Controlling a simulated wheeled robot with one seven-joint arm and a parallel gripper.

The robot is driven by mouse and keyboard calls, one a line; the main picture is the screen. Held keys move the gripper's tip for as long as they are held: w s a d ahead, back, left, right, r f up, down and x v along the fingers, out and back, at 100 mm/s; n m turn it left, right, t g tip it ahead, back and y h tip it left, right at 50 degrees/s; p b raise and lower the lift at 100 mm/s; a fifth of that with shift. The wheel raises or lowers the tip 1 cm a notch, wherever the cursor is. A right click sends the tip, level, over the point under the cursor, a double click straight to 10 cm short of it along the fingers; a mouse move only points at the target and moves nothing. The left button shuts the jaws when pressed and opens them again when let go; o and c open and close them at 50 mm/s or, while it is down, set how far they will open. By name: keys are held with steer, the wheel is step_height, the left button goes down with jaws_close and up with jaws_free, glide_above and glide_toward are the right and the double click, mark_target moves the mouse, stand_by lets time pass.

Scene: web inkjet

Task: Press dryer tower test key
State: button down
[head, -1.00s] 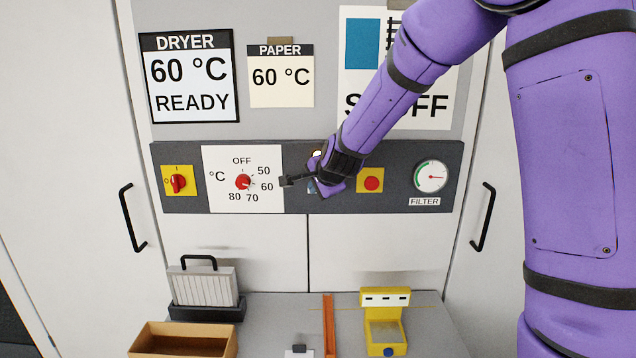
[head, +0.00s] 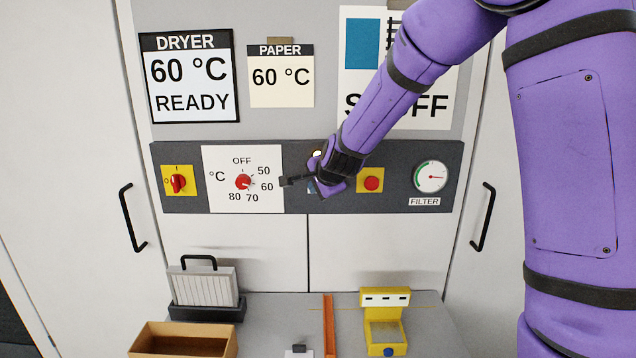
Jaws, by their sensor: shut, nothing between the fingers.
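The dryer tower's dark control strip (head: 395,195) runs across the middle of the head view. My gripper (head: 287,181) is shut and empty, its tip in front of the strip just right of the red temperature knob (head: 243,181) and its white dial plate. The knob's pointer is near 60. My wrist hides part of the strip; a small pale round part (head: 316,155) shows just above it. No key marked as test is readable. A red round button on a yellow plate (head: 371,180) is to the right of my wrist. The screen (head: 190,103) reads DRYER 60 °C READY.
A red rotary switch on yellow (head: 178,183) is at the left, a FILTER gauge (head: 431,177) at the right. Below are a filter in a black holder (head: 207,312), a cardboard box (head: 140,347) and a yellow device with a blue button (head: 388,351). Door handles flank the tower.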

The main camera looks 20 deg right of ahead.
steer(key=shift+w, duration=0.2)
steer(key=shift+w+d, duration=0.1)
steer(key=shift+w, duration=0.1)
steer(key=shift+w+d, duration=0.15)
steer(key=shift+w, duration=0.25)
stand_by(1.0)
steer(key=shift+s, duration=0.1)
steer(key=shift+s+a, duration=0.25)
steer(key=shift+s, duration=0.45)
steer(key=s, duration=0.1)
steer(key=s+a, duration=0.1)
steer(key=s, duration=0.2)
steer(key=shift+s+a, duration=0.25)
steer(key=shift+s, duration=0.15)
stand_by(0.8)
